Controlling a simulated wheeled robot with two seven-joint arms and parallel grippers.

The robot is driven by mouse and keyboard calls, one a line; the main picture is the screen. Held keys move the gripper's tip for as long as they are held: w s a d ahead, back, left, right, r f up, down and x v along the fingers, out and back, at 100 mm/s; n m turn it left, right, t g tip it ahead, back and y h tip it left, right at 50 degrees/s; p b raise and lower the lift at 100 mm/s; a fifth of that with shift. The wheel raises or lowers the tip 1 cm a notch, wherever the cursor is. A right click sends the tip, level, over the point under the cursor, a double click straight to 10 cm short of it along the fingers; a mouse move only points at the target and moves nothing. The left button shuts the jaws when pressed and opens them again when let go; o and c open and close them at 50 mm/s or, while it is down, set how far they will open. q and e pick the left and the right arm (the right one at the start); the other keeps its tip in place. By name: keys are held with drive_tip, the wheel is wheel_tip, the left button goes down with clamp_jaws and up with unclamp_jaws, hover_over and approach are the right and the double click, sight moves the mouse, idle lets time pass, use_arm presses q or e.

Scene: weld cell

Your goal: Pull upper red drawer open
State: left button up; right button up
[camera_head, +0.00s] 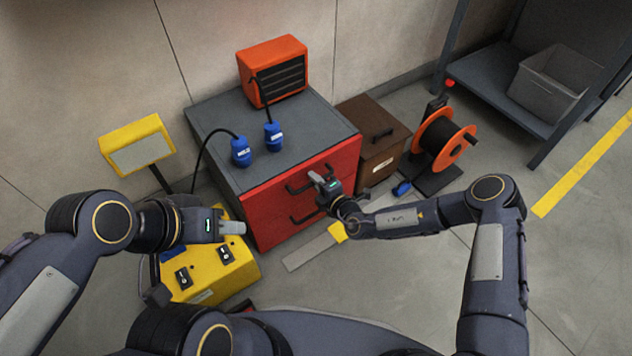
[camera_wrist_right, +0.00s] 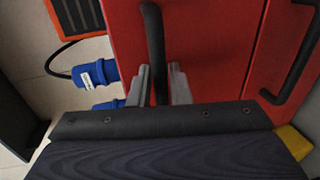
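The red drawer cabinet shows its upper red drawer (camera_head: 335,168) and the lower drawer (camera_head: 278,228), each with a black bar handle. The drawer fronts look flush with the cabinet. My right gripper (camera_head: 318,178) is at the upper handle (camera_head: 298,188). In the right wrist view, my right gripper's fingers (camera_wrist_right: 160,85) lie on either side of the upper handle (camera_wrist_right: 153,40), very close to it; whether they press on it I cannot tell. My left gripper (camera_head: 236,228) hangs over the yellow box, apart from the cabinet; its finger gap is not visible.
Blue plugs (camera_head: 241,152) and an orange heater (camera_head: 272,70) stand on the cabinet's grey top. A yellow control box (camera_head: 215,278) is at front left. A brown box (camera_head: 375,150) and an orange cable reel (camera_head: 437,142) stand to the right.

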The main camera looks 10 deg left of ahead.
clamp_jaws()
use_arm(q)
drive_tip(key=shift+r, duration=0.1)
use_arm(e)
drive_tip(key=shift+s, duration=0.1)
